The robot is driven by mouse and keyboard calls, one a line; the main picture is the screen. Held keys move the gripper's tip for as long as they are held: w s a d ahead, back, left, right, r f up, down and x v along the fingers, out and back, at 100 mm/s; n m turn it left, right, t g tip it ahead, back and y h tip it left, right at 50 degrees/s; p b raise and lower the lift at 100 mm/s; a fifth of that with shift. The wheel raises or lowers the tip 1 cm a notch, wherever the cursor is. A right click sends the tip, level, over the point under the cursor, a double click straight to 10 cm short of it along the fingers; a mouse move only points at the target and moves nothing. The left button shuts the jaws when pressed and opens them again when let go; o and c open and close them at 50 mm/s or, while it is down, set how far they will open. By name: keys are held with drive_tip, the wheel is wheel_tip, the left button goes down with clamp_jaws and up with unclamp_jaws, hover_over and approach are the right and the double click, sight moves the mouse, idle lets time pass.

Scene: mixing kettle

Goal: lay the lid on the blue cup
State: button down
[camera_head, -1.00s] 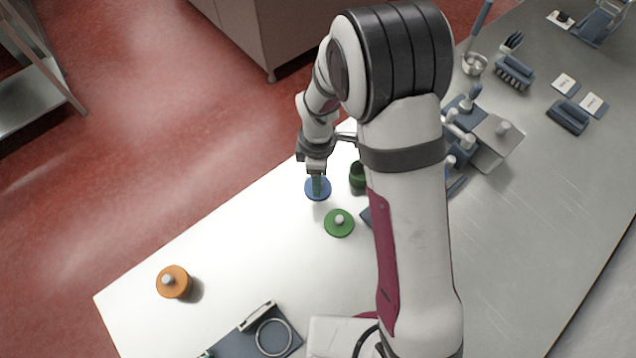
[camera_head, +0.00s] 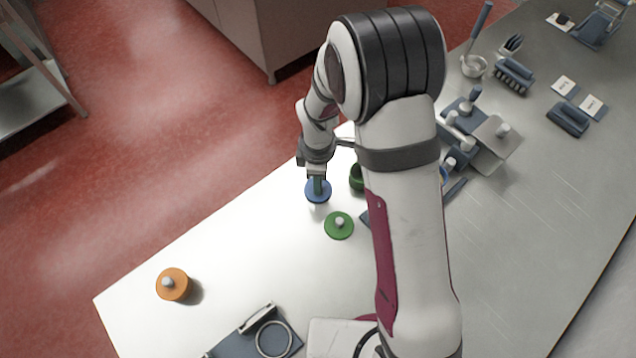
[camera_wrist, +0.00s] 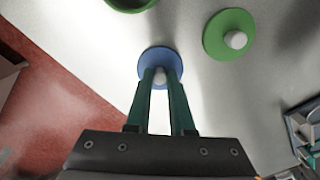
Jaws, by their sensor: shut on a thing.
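The blue lid (camera_head: 318,192) is a round disc with a pale knob, near the table's left edge. It also shows in the wrist view (camera_wrist: 146,67). My gripper (camera_head: 317,178) points down over it. In the wrist view its two green fingers (camera_wrist: 160,78) are shut on the knob. The lid looks level; its height over the table is hard to judge. The blue cup is not clearly seen; a small blue curved edge (camera_head: 444,174) shows just right of my arm, mostly hidden.
A dark green cup (camera_head: 356,178) stands close right of the lid, partly behind my arm. A green lid (camera_head: 339,226) lies nearer. An orange lidded thing (camera_head: 172,285) stands at the left. A grey-blue fixture with a ring (camera_head: 250,335) is in front. The table between is clear.

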sight(323, 187)
wheel_tip(323, 187, up, 8)
drive_tip(key=shift+w+f, duration=0.1)
drive_tip(key=d+r+m, duration=0.4)
drive_tip(key=r+m, duration=0.1)
drive_tip(key=d+r+m, duration=0.5)
drive_tip(key=r, duration=0.1)
drive_tip(key=d+r+m, duration=0.4)
drive_tip(key=r+m, duration=0.1)
drive_tip(key=shift+w+d+r, duration=0.2)
drive_tip(key=shift+w+r, duration=0.15)
drive_tip(key=shift+w+d+f+n, duration=0.35)
drive_tip(key=shift+d+f+n, duration=1.4)
drive_tip(key=shift+f, duration=1.1)
drive_tip(key=shift+w+d+f+n, duration=0.3)
drive_tip(key=shift+d+f+n, duration=0.95)
drive_tip(key=shift+d+f, duration=1.35)
drive_tip(key=shift+w+d+f+n, duration=0.35)
drive_tip(key=shift+d+f+n, duration=1.25)
drive_tip(key=shift+f, duration=1.55)
drive_tip(key=shift+d+f, duration=0.1)
drive_tip(key=shift+f, duration=0.45)
